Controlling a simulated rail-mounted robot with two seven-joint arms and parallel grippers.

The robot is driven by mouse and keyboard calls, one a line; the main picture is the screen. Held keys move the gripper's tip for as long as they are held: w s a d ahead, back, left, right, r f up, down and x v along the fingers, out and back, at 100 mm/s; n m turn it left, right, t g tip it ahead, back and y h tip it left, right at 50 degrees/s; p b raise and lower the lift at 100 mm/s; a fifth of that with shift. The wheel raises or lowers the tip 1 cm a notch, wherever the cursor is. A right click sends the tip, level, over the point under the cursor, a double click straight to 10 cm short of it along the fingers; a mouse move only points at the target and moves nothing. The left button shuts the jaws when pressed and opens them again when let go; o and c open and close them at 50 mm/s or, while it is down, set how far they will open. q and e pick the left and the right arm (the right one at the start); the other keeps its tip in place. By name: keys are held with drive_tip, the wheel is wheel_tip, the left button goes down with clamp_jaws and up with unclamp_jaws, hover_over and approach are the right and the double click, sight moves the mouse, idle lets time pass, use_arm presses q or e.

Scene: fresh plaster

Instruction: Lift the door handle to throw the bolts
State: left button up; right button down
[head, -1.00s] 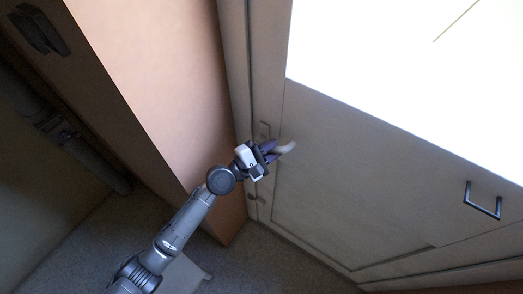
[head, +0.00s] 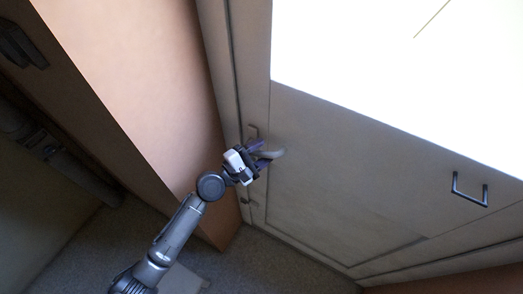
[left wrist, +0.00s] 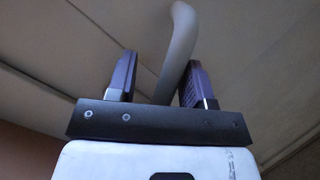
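The pale, curved door handle (head: 274,153) sticks out from the left part of the beige door (head: 340,175) in the head view. My left gripper (head: 261,151) is at this handle, its purple fingers pointing toward the door. In the left wrist view the handle (left wrist: 178,50) runs between the two fingers (left wrist: 158,82). The fingers stand apart, with the handle closer to the right one and a clear gap to the left one. I cannot tell whether the right finger touches it. The handle's root is partly hidden. My right gripper is not in view.
A black bar handle (head: 470,190) is fixed farther right on the door side. An orange-pink panel (head: 135,80) stands left of the door, close to my left arm. Small fittings (head: 253,132) sit on the door's left edge. Grey carpet (head: 270,265) is open below.

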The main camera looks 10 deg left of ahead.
use_arm(q)
drive_tip(key=b+v, duration=0.3)
drive_tip(key=v, duration=1)
drive_tip(key=shift+s+a, duration=0.25)
